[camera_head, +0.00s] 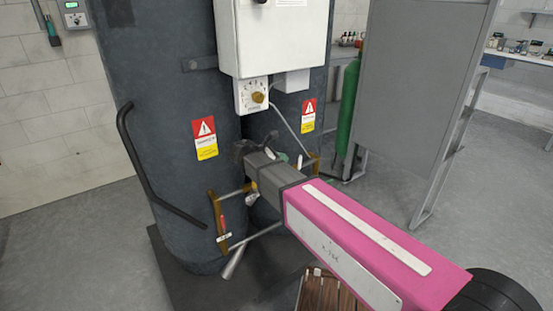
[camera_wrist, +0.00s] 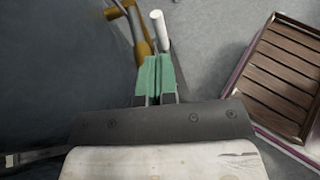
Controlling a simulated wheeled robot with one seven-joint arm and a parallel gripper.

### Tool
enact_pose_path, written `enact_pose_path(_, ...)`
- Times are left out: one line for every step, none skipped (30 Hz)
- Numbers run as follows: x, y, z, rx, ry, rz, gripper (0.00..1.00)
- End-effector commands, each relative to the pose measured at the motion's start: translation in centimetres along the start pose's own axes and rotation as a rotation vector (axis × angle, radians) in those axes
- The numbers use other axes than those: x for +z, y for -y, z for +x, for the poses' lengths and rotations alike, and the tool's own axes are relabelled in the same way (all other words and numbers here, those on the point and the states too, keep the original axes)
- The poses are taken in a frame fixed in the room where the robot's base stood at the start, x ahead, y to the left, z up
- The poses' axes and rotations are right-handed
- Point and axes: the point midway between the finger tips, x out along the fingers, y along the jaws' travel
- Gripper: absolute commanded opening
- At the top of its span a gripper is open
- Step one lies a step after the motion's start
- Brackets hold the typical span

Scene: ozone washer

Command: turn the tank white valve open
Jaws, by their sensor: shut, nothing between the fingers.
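The white valve handle (camera_wrist: 160,30) shows in the wrist view as a short white rod, just beyond my fingertips. It stands beside a brass-coloured pipe fitting (camera_wrist: 137,32). My gripper (camera_wrist: 155,62) has green fingers pressed together with nothing between them. The fingertips are close to the lower end of the handle; I cannot tell whether they touch it. In the head view the dark tank (camera_head: 165,110) stands behind my pink arm, with brass piping (camera_head: 219,225) low at its front. My arm and wrist hide most of the fingers and part of the piping there.
A red-handled valve (camera_head: 222,222) sits on the piping at the left. A bent dark handrail (camera_head: 150,185) is on the tank. A slatted wooden crate (camera_wrist: 285,75) lies on the floor to the right. A white control box (camera_head: 273,38) is above, and a grey panel (camera_head: 420,90) stands at right.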

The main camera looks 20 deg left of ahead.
Motion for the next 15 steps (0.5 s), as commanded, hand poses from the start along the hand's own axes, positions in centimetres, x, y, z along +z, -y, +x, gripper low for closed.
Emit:
enact_pose_path(0.1, 0.1, 1.0, -0.003, 0.0, 0.001, 0.0)
enact_pose_path(0.1, 0.0, 1.5, -0.003, 0.0, 0.001, 0.0)
enact_pose_path(0.0, 0.0, 2.1, -0.002, 0.0, 0.001, 0.0)
enact_pose_path(0.0, 0.0, 2.5, -0.002, 0.0, 0.001, 0.0)
enact_pose_path(0.0, 0.0, 2.9, -0.002, 0.0, 0.001, 0.0)
enact_pose_path(0.0, 0.0, 3.4, -0.002, 0.0, 0.001, 0.0)
enact_pose_path(0.0, 0.0, 3.7, -0.002, 0.0, 0.001, 0.0)
enact_pose_path(0.0, 0.0, 3.9, -0.002, 0.0, 0.001, 0.0)
enact_pose_path(0.0, 0.0, 4.2, -0.001, -0.001, 0.001, 0.0)
enact_pose_path(0.0, 0.0, 4.4, -0.001, -0.001, 0.001, 0.0)
enact_pose_path(0.0, 0.0, 4.5, 0.0, -0.001, 0.001, 0.0)
enact_pose_path(0.0, 0.0, 4.7, 0.0, -0.001, 0.001, 0.0)
enact_pose_path(0.0, 0.0, 4.8, 0.0, -0.001, 0.001, 0.0)
enact_pose_path(0.0, 0.0, 4.8, 0.0, -0.001, 0.001, 0.0)
enact_pose_path(0.0, 0.0, 4.9, 0.0, -0.001, 0.001, 0.0)
